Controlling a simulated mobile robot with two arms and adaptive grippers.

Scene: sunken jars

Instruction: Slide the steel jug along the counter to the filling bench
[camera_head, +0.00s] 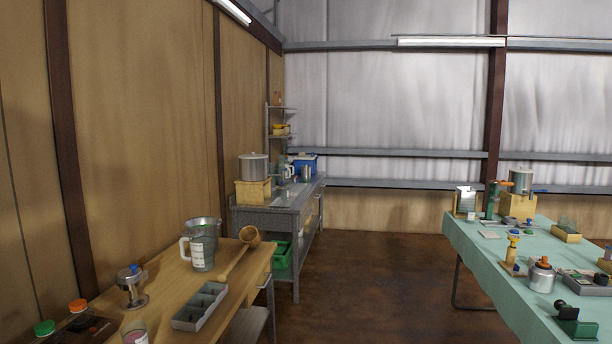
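On the wooden counter (165,300) at the left stands a grey jug (203,258) with a pale handle on its left and a white label. Just behind it a wider grey vessel (206,224) partly shows; I cannot tell which of the two is the steel jug. Beyond the counter's far end, by the wall, is a grey bench (283,208) with a large steel pot (253,166) on a wooden block; I cannot tell for sure that it is the filling bench. Neither of my grippers is in view.
A wooden ladle (240,256) lies right of the jug. A grey divided tray (200,306), a metal device (132,287) and capped jars stand nearer on the counter. A green-topped table (490,243) with several items is at the right. The brown floor between (375,270) is clear.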

